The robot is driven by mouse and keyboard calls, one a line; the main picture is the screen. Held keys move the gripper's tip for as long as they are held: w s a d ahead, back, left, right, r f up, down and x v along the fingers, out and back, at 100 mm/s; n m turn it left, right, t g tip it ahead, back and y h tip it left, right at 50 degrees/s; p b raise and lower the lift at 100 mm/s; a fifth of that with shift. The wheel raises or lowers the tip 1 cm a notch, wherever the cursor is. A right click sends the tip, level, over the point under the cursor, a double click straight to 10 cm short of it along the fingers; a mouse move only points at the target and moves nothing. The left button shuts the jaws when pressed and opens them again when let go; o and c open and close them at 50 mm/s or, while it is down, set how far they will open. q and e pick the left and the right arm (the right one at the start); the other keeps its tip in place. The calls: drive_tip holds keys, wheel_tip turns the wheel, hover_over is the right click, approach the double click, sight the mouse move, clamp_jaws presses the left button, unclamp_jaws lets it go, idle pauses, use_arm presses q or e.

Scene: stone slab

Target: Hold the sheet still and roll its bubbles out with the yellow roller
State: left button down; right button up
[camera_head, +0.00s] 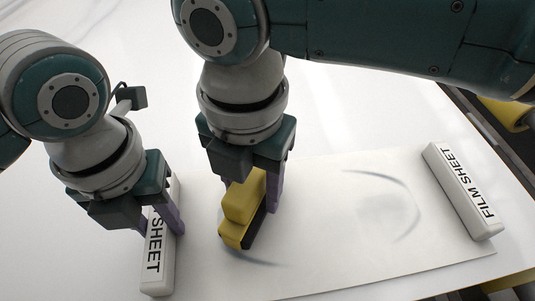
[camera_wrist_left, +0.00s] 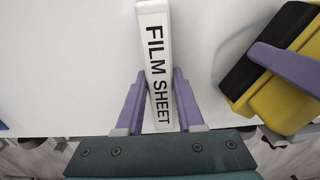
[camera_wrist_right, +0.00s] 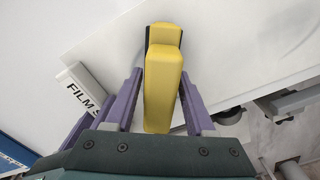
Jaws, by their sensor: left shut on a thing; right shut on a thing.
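The white film sheet (camera_head: 330,255) lies on the pale slab with a white bar marked FILM SHEET along each end. My left gripper (camera_head: 160,225) is shut on the left bar (camera_head: 155,262); the bar sits between its purple fingers in the left wrist view (camera_wrist_left: 158,85). My right gripper (camera_head: 250,205) is shut on the yellow roller (camera_head: 243,208), which rests on the sheet near its left end. Faint curved bubble outlines (camera_head: 408,205) show in the right part of the sheet, and another curve shows beside the roller.
The right bar (camera_head: 463,190) lies at the sheet's far right end, free of any gripper. The slab's edge runs along the right, with a yellow object (camera_head: 505,112) beyond it.

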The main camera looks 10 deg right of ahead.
drive_tip(key=shift+a+f, duration=0.1)
drive_tip(key=shift+a, duration=1.1)
drive_tip(key=shift+s, duration=0.8)
drive_tip(key=shift+d+f, duration=0.1)
drive_tip(key=shift+d, duration=4)
drive_tip(key=shift+d+f, duration=0.1)
drive_tip(key=shift+d, duration=1.55)
drive_tip(key=shift+d+r, duration=0.15)
drive_tip(key=shift+d, duration=1.6)
drive_tip(key=shift+d+r, duration=0.1)
drive_tip(key=shift+d, duration=1.65)
drive_tip(key=shift+d+f, duration=0.15)
drive_tip(key=shift+d, duration=1.2)
drive_tip(key=shift+s+d, duration=0.1)
drive_tip(key=shift+d, duration=1.25)
drive_tip(key=shift+s+a+r, duration=0.15)
drive_tip(key=shift+s+r, duration=0.05)
drive_tip(key=shift+s, duration=0.6)
drive_tip(key=shift+a, duration=2.8)
drive_tip(key=shift+a+f, duration=0.2)
drive_tip(key=shift+a, duration=1.3)
drive_tip(key=shift+a+r, duration=0.2)
drive_tip(key=shift+a, duration=2.35)
